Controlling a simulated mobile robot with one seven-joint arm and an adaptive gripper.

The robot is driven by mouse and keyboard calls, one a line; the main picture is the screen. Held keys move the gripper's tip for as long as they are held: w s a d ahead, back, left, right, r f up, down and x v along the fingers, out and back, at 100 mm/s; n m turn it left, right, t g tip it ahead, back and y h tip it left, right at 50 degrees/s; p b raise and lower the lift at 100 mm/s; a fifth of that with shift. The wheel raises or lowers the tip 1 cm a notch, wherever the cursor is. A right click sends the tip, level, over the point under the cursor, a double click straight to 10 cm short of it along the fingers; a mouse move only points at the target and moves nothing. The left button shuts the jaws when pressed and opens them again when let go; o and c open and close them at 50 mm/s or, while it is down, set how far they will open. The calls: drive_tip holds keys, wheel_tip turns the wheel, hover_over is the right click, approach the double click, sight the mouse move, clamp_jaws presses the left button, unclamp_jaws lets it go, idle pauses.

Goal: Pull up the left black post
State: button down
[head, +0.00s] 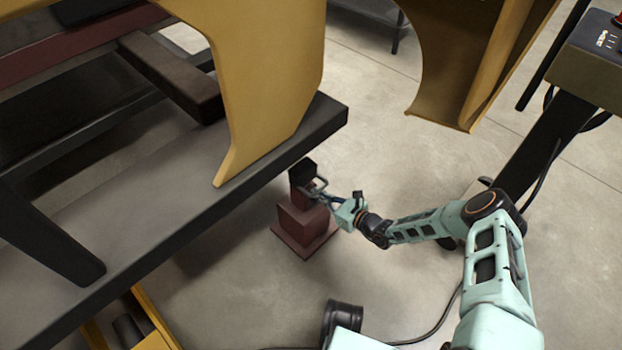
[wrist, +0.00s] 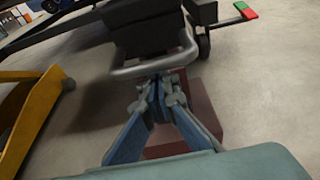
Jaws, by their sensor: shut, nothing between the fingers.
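A black block-shaped post top (head: 303,171) with a grey loop handle (head: 315,186) stands on a dark red stepped base (head: 305,223) on the floor, beside the bench corner. In the wrist view the black post (wrist: 152,30) fills the top middle, with the handle (wrist: 152,69) curving out towards me and the red base (wrist: 206,100) below. My gripper (head: 324,196) is at the handle's near side. In the wrist view its fingertips (wrist: 160,88) are together just below the handle bar, with nothing held. I cannot tell whether they touch the bar.
A grey bench top (head: 165,190) with a dark edge and a yellow curved panel (head: 265,75) lie close to the left of the post. Another yellow panel (head: 465,65) hangs behind. A black cylinder (head: 342,318) stands in front.

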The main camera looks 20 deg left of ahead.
sight(309, 172)
idle(0.3)
drive_tip(key=shift+r+p, duration=5)
drive_tip(key=shift+r, duration=1)
drive_tip(key=shift+f+b, duration=1.3)
drive_tip(key=shift+f, duration=0.25)
drive_tip(key=f+p+v, duration=0.2)
drive_tip(key=v, duration=0.6)
drive_tip(key=shift+s+d, duration=0.2)
drive_tip(key=shift+d, duration=0.45)
drive_tip(key=shift+r, duration=0.15)
